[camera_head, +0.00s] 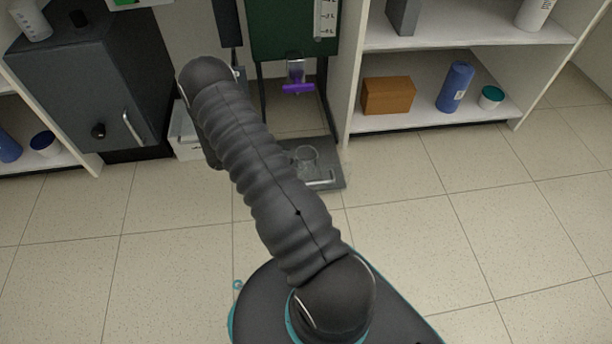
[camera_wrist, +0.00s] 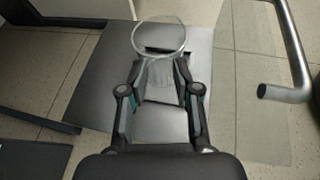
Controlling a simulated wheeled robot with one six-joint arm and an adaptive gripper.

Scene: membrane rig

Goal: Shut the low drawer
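A pale, low box-like front (camera_head: 187,138) sits near the floor between the dark cabinet and the rig, partly behind my arm. It may be the low drawer; I cannot tell how far out it stands. A grey base plate (camera_head: 335,172) with a light bar handle (camera_head: 320,181) lies under the rig and carries a clear beaker (camera_head: 305,158). In the wrist view my gripper (camera_wrist: 160,82) is open, its two fingers apart above a grey plate (camera_wrist: 95,85). A clear round rim (camera_wrist: 158,38) shows just beyond the fingertips. My arm hides the gripper in the head view.
A bent metal bar (camera_wrist: 287,92) stands close at the right in the wrist view. The dark cabinet (camera_head: 90,80) has a bar handle (camera_head: 133,130). White shelves (camera_head: 435,115) hold a brown box (camera_head: 388,95) and a blue bottle (camera_head: 455,87). The tiled floor at right is clear.

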